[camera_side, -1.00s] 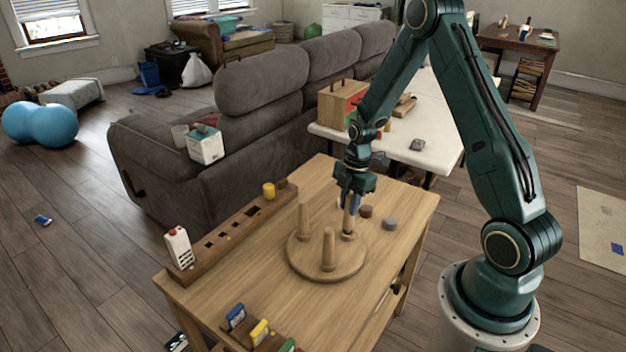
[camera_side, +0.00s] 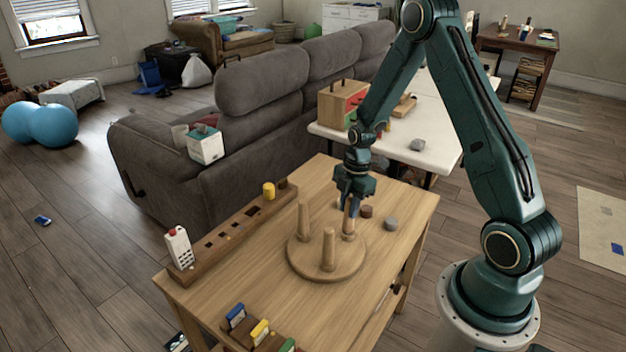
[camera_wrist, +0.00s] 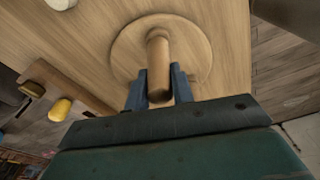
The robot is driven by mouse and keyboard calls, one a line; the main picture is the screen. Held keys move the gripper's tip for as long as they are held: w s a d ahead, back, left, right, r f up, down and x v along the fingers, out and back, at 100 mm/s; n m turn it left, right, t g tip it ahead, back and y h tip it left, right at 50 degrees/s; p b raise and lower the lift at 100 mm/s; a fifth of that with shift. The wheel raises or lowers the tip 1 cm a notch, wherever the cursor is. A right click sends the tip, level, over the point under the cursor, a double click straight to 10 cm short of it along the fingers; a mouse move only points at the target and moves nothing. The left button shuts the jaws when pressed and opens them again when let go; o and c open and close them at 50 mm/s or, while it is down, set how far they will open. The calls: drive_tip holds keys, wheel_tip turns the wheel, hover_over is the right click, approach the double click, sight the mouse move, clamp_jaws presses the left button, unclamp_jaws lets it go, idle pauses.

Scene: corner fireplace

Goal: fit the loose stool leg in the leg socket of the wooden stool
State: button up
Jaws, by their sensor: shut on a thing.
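The wooden stool (camera_side: 310,268) lies upside down on the wooden table, its round seat flat and its legs pointing up. Two fitted legs, a left one (camera_side: 303,219) and a front one (camera_side: 329,250), stand upright in the side view. My gripper (camera_side: 348,208) points down over the back right of the seat, shut on the loose stool leg (camera_side: 349,226). The leg looks upright with its lower end at the seat; whether it is in the leg socket cannot be told, as the socket is hidden. In the wrist view the leg (camera_wrist: 158,68) sits between the blue fingers, over the seat (camera_wrist: 200,62).
A wooden rack (camera_side: 225,236) with a yellow peg (camera_side: 268,190) and a white object (camera_side: 179,247) lines the table's left edge. Coloured blocks (camera_side: 259,331) stand in front.

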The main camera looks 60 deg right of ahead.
drive_tip(key=shift+f, duration=0.3)
drive_tip(key=o, duration=1)
drive_tip(key=shift+c, duration=0.2)
drive_tip(key=shift+r, duration=0.1)
wheel_tip(320, 180, up, 14)
drive_tip(key=d, duration=0.1)
drive_tip(key=shift+s+d+f, duration=0.2)
drive_tip(key=shift+s+d, duration=0.05)
drive_tip(key=shift+d, duration=0.05)
drive_tip(key=shift+r, duration=0.1)
